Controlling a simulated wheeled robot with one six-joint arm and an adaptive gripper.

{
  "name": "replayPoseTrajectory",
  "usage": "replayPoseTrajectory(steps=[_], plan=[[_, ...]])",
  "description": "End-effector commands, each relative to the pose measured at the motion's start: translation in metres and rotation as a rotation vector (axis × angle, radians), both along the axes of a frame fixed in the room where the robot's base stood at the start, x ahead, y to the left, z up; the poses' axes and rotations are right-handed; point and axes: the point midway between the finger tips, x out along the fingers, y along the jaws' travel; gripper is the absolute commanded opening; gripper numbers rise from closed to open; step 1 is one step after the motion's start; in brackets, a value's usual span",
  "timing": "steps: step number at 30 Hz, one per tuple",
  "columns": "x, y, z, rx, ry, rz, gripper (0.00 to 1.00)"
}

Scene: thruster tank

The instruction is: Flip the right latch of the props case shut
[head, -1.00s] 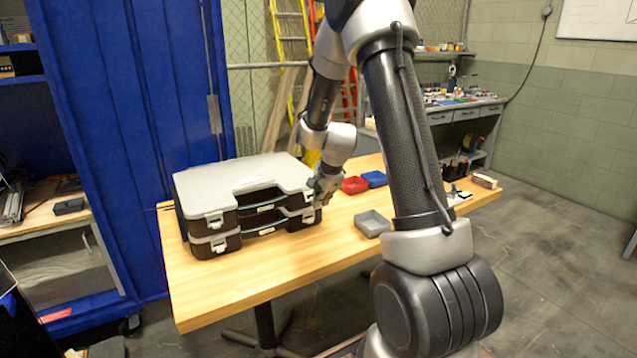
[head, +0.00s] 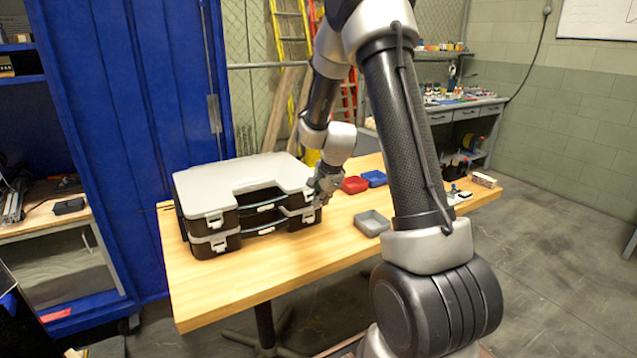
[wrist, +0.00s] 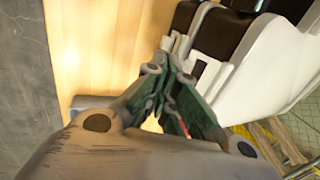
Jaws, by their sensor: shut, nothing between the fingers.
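The props case (head: 240,178) has a light grey lid and dark sides, and stands on the wooden table as a stack of two cases. Light latches show on its front, a left one (head: 215,220) and a right one (head: 308,217) near the right front corner. My gripper (head: 322,198) is at that right corner, close by the right latch. In the wrist view, my gripper's green fingers (wrist: 172,68) are shut and empty, their tips close to a light latch part (wrist: 196,70) on the case (wrist: 262,50). I cannot tell whether the tips touch it. The fingers partly hide the corner.
On the wooden table (head: 230,282), a grey tray (head: 371,223), a red bin (head: 355,184) and a blue bin (head: 374,178) stand right of the case. The table front is clear. A blue cabinet (head: 130,130) stands behind on the left.

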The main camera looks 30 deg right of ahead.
Motion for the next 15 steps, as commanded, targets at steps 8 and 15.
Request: replayPoseTrajectory(steps=[8,15], plan=[[0.000,0.000,0.008,0.000,-0.001,-0.001,0.00],[0.000,0.000,0.016,0.000,-0.001,0.001,0.00]])
